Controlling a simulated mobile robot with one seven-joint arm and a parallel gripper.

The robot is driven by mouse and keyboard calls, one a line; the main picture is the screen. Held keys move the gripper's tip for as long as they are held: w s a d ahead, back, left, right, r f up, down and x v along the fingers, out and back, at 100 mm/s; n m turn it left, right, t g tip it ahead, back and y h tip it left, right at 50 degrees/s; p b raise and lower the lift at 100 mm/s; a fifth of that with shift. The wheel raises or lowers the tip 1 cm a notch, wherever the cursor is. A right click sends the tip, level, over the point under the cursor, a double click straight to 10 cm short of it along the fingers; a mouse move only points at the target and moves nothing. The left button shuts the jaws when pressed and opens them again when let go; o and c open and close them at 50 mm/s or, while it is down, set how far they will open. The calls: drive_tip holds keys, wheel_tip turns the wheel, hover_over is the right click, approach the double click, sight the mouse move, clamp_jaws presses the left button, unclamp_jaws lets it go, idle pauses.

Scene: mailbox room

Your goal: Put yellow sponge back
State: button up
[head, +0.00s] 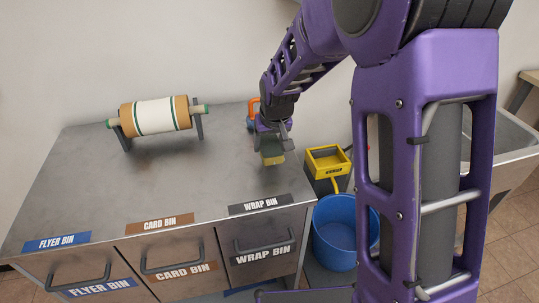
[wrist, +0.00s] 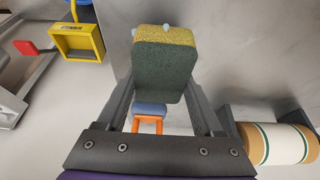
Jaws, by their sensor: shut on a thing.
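A sponge (wrist: 165,65), yellow on one face and dark green on the other, is held between the fingers of my gripper (wrist: 165,92) in the wrist view. In the head view the sponge (head: 271,152) shows below my gripper (head: 272,140), over the right end of the metal counter near the wall. I cannot tell whether it touches the counter. An orange holder with a blue-grey top (wrist: 149,115) shows beyond the fingers in the wrist view. In the head view an orange piece (head: 253,112) shows behind my gripper, partly hidden by it.
A wrapping roll on a stand (head: 155,116) is on the counter (head: 200,180) at the left. Labelled flyer, card and wrap bins line the front. A yellow wringer (head: 327,160) and blue bucket (head: 340,232) stand right of the counter, with a sink (head: 510,135) beyond. The counter's middle is clear.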

sight(269, 153)
drive_tip(key=shift+f, duration=1.75)
drive_tip(key=shift+f+b, duration=0.15)
drive_tip(key=shift+b, duration=0.25)
drive_tip(key=o, duration=1.4)
drive_tip(key=shift+o, duration=0.2)
drive_tip(key=shift+s+r, duration=0.1)
drive_tip(key=shift+r, duration=0.4)
drive_tip(key=p+v, duration=0.2)
drive_tip(key=v, duration=0.9)
drive_tip(key=shift+s+r, duration=0.1)
drive_tip(key=shift+s, duration=0.05)
